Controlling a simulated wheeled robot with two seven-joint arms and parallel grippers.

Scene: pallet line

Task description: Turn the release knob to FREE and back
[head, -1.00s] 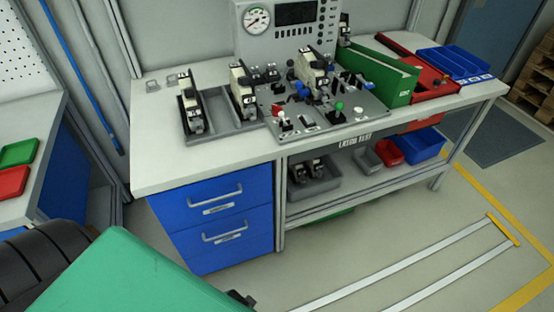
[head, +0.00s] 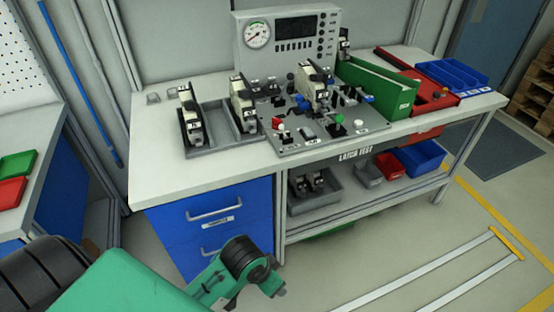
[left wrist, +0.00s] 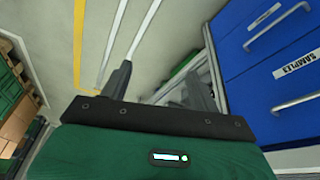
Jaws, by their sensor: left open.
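The latch test plate (head: 290,146) lies on the bench, crowded with small controls. It carries a red-topped switch (head: 278,123), a green knob (head: 338,119), a white round knob (head: 359,124) and a black-and-cream latch unit (head: 314,86). I cannot tell which control is the release knob, and its markings are too small to read. In the left wrist view my left gripper (left wrist: 160,88) is open and empty, with its two dark fingers apart beside the blue drawers, away from the plate. In the head view only my green left arm shows, low in front of the bench. My right gripper is not in view.
A grey tray (head: 224,143) with two latch units stands left of the plate. A gauge panel (head: 289,40) stands behind it and a green box (head: 376,90) to its right. Blue drawers (head: 215,220) are under the bench's left part. The bench's front-left corner is clear.

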